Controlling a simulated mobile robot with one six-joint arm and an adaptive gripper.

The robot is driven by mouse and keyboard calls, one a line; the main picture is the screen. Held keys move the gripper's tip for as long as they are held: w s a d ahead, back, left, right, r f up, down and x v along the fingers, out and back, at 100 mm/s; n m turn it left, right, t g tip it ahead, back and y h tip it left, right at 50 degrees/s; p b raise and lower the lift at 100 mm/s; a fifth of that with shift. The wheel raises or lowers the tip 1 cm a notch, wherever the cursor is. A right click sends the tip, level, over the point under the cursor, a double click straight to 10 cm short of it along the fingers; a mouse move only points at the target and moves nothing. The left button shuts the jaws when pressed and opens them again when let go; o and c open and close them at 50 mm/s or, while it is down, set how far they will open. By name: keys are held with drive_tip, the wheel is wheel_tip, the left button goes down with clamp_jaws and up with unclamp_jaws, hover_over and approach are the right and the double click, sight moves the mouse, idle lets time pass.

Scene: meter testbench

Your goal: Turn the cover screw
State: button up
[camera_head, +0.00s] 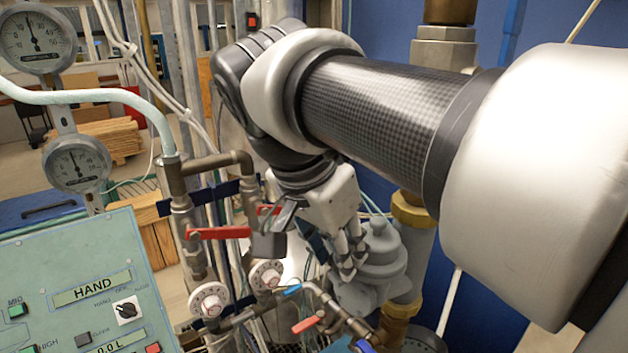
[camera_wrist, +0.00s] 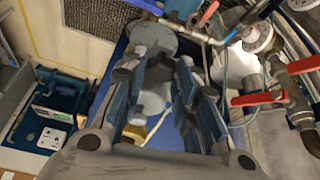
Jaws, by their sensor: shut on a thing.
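The grey meter body (camera_head: 378,268) stands on a vertical pipe, just right of my gripper (camera_head: 348,268) in the head view. In the wrist view its grey casing (camera_wrist: 153,38) shows beyond and between the fingers. My gripper (camera_wrist: 157,75) points down at the meter, with its fingers a little apart and shut on a grey part between them. I take this part to be the cover screw (camera_wrist: 155,84); its exact outline is partly covered by the fingers. In the head view the fingers and the meter's edge hide it.
Red-handled valves (camera_head: 219,232) and white dials (camera_head: 209,300) crowd the left of my gripper. A green control panel (camera_head: 75,285) stands at the lower left, below two pressure gauges (camera_head: 76,163). A large pipe with brass fittings (camera_head: 412,209) rises behind the meter.

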drive_tip(key=shift+s+n, duration=0.1)
drive_tip(key=shift+n, duration=0.8)
drive_tip(key=o, duration=1.1)
drive_tip(key=shift+t, duration=0.3)
drive_tip(key=shift+c, duration=0.2)
drive_tip(key=shift+r, duration=0.1)
drive_tip(key=v, duration=1.1)
drive_tip(key=shift+r, duration=0.45)
drive_tip(key=shift+s+d, duration=0.1)
drive_tip(key=shift+d, duration=0.05)
